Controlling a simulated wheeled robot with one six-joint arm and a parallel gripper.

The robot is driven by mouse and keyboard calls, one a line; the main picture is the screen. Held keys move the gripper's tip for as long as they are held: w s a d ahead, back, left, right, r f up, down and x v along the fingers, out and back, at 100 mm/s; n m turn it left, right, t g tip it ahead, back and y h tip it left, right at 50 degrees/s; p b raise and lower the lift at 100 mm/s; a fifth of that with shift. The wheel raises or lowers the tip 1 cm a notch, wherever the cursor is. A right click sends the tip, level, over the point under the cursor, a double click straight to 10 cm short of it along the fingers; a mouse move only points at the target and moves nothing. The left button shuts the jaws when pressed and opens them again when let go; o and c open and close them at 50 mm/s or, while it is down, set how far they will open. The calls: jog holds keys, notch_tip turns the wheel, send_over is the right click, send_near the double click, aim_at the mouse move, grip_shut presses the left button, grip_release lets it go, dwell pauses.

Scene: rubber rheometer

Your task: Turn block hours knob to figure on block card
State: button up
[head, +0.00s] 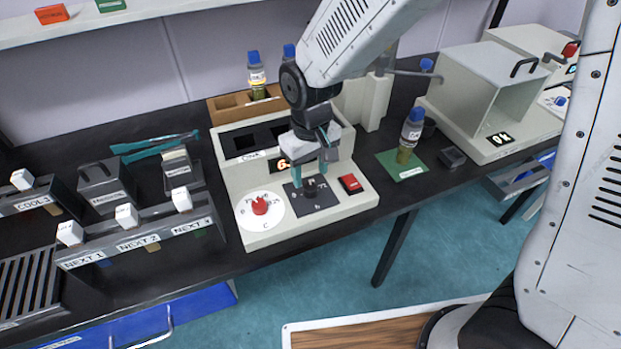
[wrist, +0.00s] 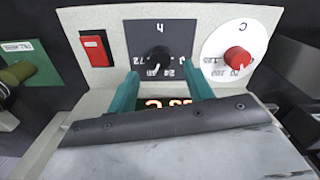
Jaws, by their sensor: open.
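The block hours knob is the black knob (wrist: 159,58) on a dark square plate marked h, seen upside down in the wrist view. Figures such as 72 and 24 are printed around it; its pointer setting is hard to read. In the head view the black knob (head: 311,188) sits at the front of the pale block unit (head: 258,236). My gripper (head: 310,176) has teal fingers pointing down over this knob. In the wrist view the open fingers (wrist: 160,70) stand on either side of the knob, with no clear contact. I cannot make out a block card or its figure.
A red knob (head: 260,206) on a white C dial is left of the hours knob, and a red switch (head: 350,183) is right. A lit display (wrist: 168,103) is partly hidden by my fingers. A bottle (head: 409,135) stands on a green mat (head: 388,160) to the right.

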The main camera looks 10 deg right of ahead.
aim_at(311, 187)
jog(key=shift+r, duration=2)
jog(key=s+d+r+m, duration=0.2)
jog(key=s+d+r, duration=0.5)
jog(key=s+d, duration=0.3)
jog(key=s+d+r+m+t, duration=0.1)
jog(key=s+d+r+m, duration=0.2)
jog(key=s+d+r, duration=0.4)
jog(key=s+d, duration=0.2)
jog(key=d, duration=0.1)
jog(key=shift+s+d+m, duration=0.3)
jog(key=shift+s+d, duration=0.1)
